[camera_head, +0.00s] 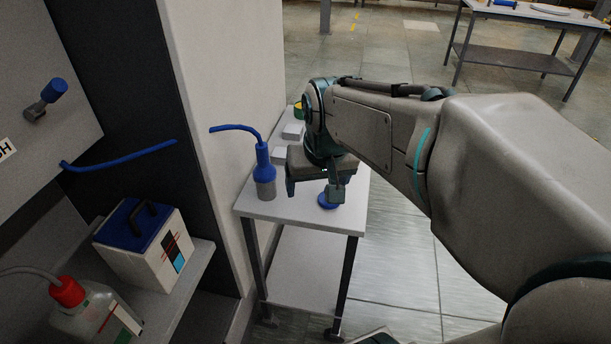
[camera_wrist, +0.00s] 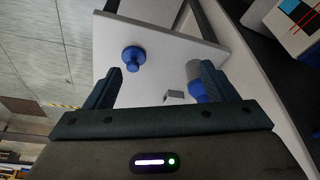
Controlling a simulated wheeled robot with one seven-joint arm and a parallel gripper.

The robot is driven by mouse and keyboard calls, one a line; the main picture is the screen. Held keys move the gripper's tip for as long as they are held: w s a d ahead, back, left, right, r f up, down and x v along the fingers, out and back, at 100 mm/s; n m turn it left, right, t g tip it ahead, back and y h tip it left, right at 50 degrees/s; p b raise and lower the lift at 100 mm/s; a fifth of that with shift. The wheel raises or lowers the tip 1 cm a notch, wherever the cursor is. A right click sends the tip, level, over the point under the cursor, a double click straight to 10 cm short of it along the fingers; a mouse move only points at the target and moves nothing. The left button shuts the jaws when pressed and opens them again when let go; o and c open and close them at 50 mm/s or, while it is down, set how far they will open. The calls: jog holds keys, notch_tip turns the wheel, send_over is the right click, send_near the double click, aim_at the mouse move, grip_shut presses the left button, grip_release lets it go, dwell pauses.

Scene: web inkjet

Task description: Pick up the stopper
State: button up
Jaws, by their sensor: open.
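The blue stopper (camera_head: 327,201) stands on the small white table, near its front edge. In the wrist view the stopper (camera_wrist: 132,58) shows a round flange and a knob, just beyond the left fingertip and left of the middle of the gap. My gripper (camera_head: 313,190) is over the table, open and empty, with one finger partly in front of the stopper. In the wrist view both fingers of my gripper (camera_wrist: 162,70) are spread wide. I cannot tell the exact height of the fingertips above the table.
A grey bottle with a blue cap and bent blue spout (camera_head: 264,178) stands left of my gripper; it shows close by the right finger in the wrist view (camera_wrist: 194,72). Small light blocks (camera_head: 292,131) lie at the back of the white table (camera_head: 290,212). A wall and shelf are on the left.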

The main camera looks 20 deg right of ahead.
jog(key=shift+m+h, duration=0.4)
jog(key=shift+m, duration=0.5)
jog(key=w+d+f+b, duration=0.2)
jog(key=w+f, duration=0.1)
jog(key=w+d+f+b, duration=0.2)
jog(key=w+d+f, duration=0.1)
jog(key=f, duration=0.1)
jog(key=w+d+f+b, duration=0.2)
jog(key=w+d+f, duration=0.1)
jog(key=f, duration=0.1)
jog(key=shift+f+b, duration=0.25)
jog(key=shift+b, duration=0.05)
jog(key=x, duration=0.2)
jog(key=b+x, duration=0.1)
jog(key=x, duration=0.1)
jog(key=shift+w+d+f, duration=0.1)
jog(key=shift+w+d, duration=0.05)
jog(key=shift+w, duration=0.3)
jog(key=c, duration=1.1)
